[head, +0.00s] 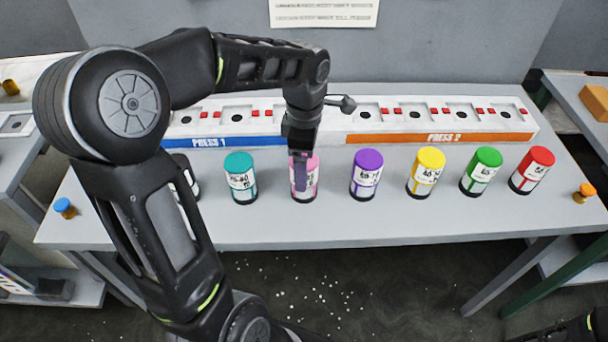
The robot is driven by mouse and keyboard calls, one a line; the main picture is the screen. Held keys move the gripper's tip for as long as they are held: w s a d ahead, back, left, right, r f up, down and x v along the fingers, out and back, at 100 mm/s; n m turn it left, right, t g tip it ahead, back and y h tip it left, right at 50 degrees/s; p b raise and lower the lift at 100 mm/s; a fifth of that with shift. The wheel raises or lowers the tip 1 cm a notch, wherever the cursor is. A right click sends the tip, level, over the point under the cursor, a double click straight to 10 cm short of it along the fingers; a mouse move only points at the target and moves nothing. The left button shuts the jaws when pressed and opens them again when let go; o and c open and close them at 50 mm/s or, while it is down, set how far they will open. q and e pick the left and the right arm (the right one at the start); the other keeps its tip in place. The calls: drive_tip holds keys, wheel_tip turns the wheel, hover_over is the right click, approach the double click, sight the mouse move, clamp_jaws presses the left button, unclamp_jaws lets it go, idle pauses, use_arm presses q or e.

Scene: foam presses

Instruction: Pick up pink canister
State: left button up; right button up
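The pink canister (313,178) stands upright on the grey table, in the row between the teal and purple canisters. My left gripper (301,172) reaches down over it from behind. One finger shows in front of the canister and covers part of its label. The other finger is hidden, so I cannot tell whether the gripper is closed on the canister or only around it. The canister appears to rest on the table. A dark part of my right arm shows in the bottom right corner, with no gripper visible there.
A teal canister (240,177) stands left of the pink one, a purple canister (366,175) right. Yellow (426,172), green (481,171) and red (531,171) canisters follow. A dark canister (186,178) is partly behind my arm. The press panel (338,119) runs behind. The table's front strip (330,228) is clear.

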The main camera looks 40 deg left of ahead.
use_arm(q)
wheel_tip(320, 180, down, 4)
drive_tip(key=shift+a+f+p, duration=0.1)
drive_tip(key=shift+f+p, duration=0.1)
drive_tip(key=shift+p, duration=0.3)
drive_tip(key=c, duration=1.7)
drive_tip(key=shift+r, duration=0.15)
wheel_tip(320, 180, up, 10)
drive_tip(key=shift+f+b, duration=0.1)
drive_tip(key=shift+b, duration=0.65)
